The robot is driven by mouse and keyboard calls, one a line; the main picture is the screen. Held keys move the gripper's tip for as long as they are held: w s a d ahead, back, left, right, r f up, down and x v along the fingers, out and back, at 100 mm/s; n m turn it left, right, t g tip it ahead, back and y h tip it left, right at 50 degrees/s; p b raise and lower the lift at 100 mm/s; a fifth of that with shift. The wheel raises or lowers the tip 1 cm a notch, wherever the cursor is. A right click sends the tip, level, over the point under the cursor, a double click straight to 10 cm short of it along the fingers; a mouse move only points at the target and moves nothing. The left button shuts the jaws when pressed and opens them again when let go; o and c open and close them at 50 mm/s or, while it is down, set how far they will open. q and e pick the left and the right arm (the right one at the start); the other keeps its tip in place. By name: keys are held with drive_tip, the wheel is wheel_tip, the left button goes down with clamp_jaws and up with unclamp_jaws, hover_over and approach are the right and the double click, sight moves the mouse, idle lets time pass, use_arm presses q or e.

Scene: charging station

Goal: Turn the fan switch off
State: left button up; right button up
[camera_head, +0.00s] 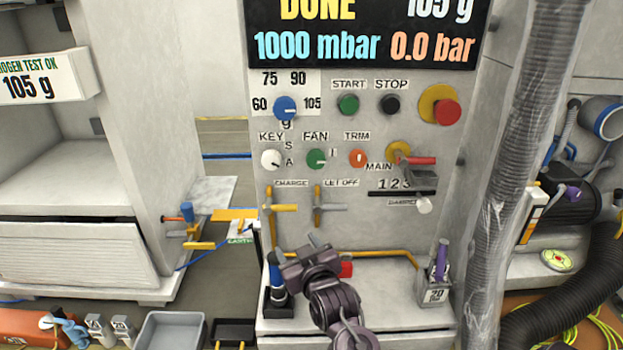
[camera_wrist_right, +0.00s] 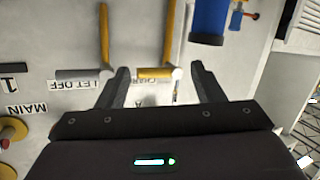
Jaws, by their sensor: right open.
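The fan switch (camera_head: 317,158) is a green round knob with a pale pointer line, under the FAN label on the grey panel. A small "I" mark is to its right. My right gripper (camera_head: 296,250) is below the knob in the head view, apart from it and in front of the lower panel. In the right wrist view the open fingers (camera_wrist_right: 162,80) have nothing held between them. The panel appears upside down there, and the fan knob does not show. My left gripper is not in view.
The white key knob (camera_head: 271,159) and orange trim knob (camera_head: 357,158) flank the fan knob. The charge lever (camera_head: 280,208) and let-off lever (camera_head: 328,208) stick out below it. A clear ribbed hose (camera_head: 520,130) hangs at the right.

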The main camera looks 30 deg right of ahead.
sight(316, 162)
drive_tip(key=w+d+r+m+t+h, duration=0.1)
drive_tip(key=w+d+r+h, duration=0.1)
drive_tip(key=d+r, duration=0.1)
drive_tip(key=w+d+r+m+t+h+p, duration=0.1)
drive_tip(key=w+d+r+t+h, duration=0.1)
drive_tip(key=r, duration=0.4)
drive_tip(key=w+d+r+t+h, duration=0.1)
drive_tip(key=w+d+r+h, duration=0.2)
drive_tip(key=d+r, duration=0.1)
drive_tip(key=shift+w+d+r+m+t+p, duration=0.15)
drive_tip(key=shift+r+m+t, duration=0.05)
drive_tip(key=shift+r, duration=0.2)
drive_tip(key=shift+w+d+r+m+t+p, duration=0.15)
drive_tip(key=shift+r+m+t, duration=0.05)
drive_tip(key=shift+r, duration=0.15)
drive_tip(key=shift+w+d+r, duration=0.1)
drive_tip(key=shift+w+d, duration=0.1)
drive_tip(key=shift+w, duration=0.2)
drive_tip(key=c, duration=1)
